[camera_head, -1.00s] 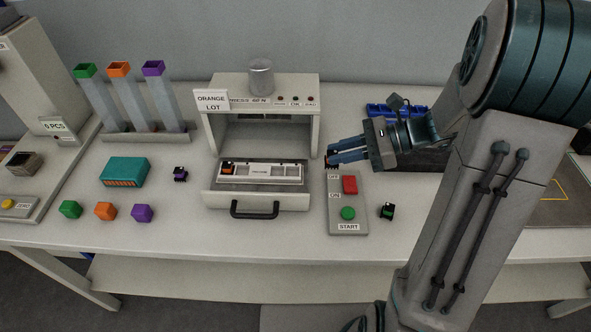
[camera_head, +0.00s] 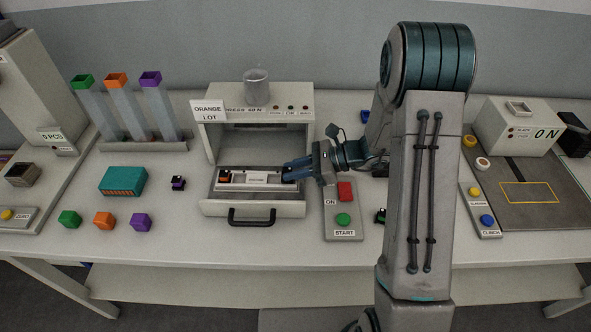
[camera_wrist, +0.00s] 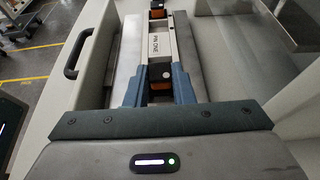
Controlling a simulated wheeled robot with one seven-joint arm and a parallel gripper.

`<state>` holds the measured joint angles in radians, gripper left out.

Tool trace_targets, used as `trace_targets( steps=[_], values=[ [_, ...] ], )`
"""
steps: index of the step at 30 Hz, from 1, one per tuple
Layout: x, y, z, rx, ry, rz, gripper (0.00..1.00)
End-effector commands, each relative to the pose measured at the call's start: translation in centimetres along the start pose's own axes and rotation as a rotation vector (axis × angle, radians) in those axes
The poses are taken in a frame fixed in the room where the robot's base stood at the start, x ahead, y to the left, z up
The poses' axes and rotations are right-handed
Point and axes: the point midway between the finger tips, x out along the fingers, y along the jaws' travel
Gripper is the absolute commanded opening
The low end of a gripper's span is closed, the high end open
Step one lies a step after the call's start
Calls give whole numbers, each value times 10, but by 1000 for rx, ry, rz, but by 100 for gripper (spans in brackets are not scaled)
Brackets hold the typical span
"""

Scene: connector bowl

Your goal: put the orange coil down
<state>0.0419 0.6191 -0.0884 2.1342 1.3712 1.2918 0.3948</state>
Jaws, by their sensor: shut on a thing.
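My gripper (camera_head: 288,174) is shut on a small black and orange coil (camera_wrist: 160,88), which shows between the blue fingers in the wrist view. The fingers hide the coil in the head view. They reach down over the right end of a white slotted fixture (camera_head: 257,179) in the pulled-out press drawer (camera_head: 280,208). The coil lines up with the fixture's near end in the wrist view; I cannot tell whether it rests in the slot. Another black and orange coil (camera_head: 224,177) sits in the fixture's left end.
The press (camera_head: 210,138) stands behind the drawer, with an "ORANGE LOT" sign (camera_head: 208,111). A button panel (camera_head: 343,207) is just right of the drawer. A black and purple piece (camera_head: 178,183), a teal box (camera_head: 123,181) and coloured blocks (camera_head: 104,220) lie to the left.

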Motion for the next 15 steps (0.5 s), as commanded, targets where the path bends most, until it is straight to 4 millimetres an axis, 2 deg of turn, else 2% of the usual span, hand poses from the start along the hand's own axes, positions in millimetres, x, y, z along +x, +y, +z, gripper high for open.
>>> trace_targets(
  steps=[1,7,8,9,10,15],
  values=[
    [2,2,-7,8,11,4,0],
    [3,3,-10,10,15,5,0],
    [3,3,-10,10,16,5,29],
    [3,3,-10,10,15,5,40],
    [3,3,-10,10,14,5,43],
    [2,2,-8,8,12,3,43]
  ],
)
